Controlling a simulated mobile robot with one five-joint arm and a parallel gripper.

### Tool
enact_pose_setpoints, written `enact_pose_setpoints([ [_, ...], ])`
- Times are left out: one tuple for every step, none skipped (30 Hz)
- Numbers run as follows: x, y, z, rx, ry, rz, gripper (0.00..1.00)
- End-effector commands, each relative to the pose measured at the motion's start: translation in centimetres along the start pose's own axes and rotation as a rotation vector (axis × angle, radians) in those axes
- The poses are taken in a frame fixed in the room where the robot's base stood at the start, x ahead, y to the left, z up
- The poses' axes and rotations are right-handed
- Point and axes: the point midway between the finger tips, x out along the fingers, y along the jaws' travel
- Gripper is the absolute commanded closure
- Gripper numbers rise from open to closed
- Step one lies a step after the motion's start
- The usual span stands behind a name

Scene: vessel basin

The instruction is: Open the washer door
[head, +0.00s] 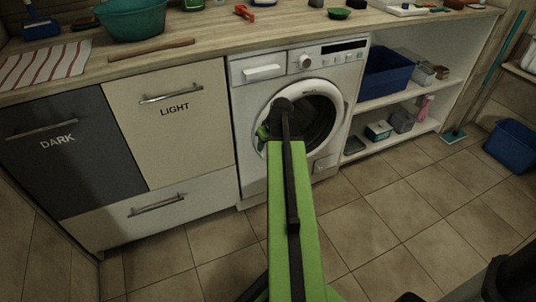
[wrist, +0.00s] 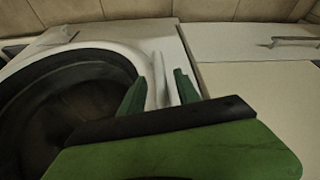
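The white washer (head: 250,98) stands under the counter. Its round door (head: 328,92) has a white ring and dark glass, and looks closed in the head view. In the wrist view the dark door glass (wrist: 65,108) fills the left side. A thin white upright piece, seemingly the door handle (wrist: 158,72), stands between my two green fingers. My gripper (wrist: 160,82) is open, with one finger on each side of that piece; contact cannot be told. In the head view my gripper (head: 263,133) is at the door's left edge, mostly hidden by my arm.
A dark drawer (head: 60,165) and a light drawer (head: 165,130) stand left of the washer. Open shelves with a blue bin (head: 385,75) are on the right. A wooden counter (head: 215,40) runs above. Tiled floor (head: 400,220) in front is clear.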

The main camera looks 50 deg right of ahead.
Motion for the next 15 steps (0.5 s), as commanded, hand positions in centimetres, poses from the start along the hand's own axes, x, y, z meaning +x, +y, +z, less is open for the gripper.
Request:
enact_pose_setpoints([
  [1.24,0.02,0.15,0.000,0.000,0.000,0.61],
  [1.40,0.02,0.11,0.000,0.000,0.000,0.61],
  [1.51,0.01,0.07,0.000,0.000,0.000,0.61],
  [1.53,0.00,0.03,0.000,0.000,0.000,0.61],
  [1.50,0.00,0.01,0.000,0.000,0.000,0.61],
  [1.42,0.00,-0.02,0.001,0.000,0.000,0.61],
  [1.36,-0.01,-0.04,0.001,0.000,0.000,0.61],
  [1.32,-0.01,-0.05,0.001,0.000,0.000,0.61],
  [1.30,0.00,-0.05,0.001,0.000,0.000,0.61],
  [1.29,-0.01,-0.04,0.001,0.000,0.000,0.61],
  [1.29,-0.01,-0.04,0.001,0.000,0.000,0.62],
  [1.29,0.00,-0.04,0.001,0.000,0.000,0.68],
  [1.29,0.00,-0.04,0.001,0.000,0.000,0.72],
  [1.29,0.00,-0.04,0.001,0.000,0.000,0.76],
  [1.29,0.00,-0.03,0.001,0.000,0.000,0.81],
])
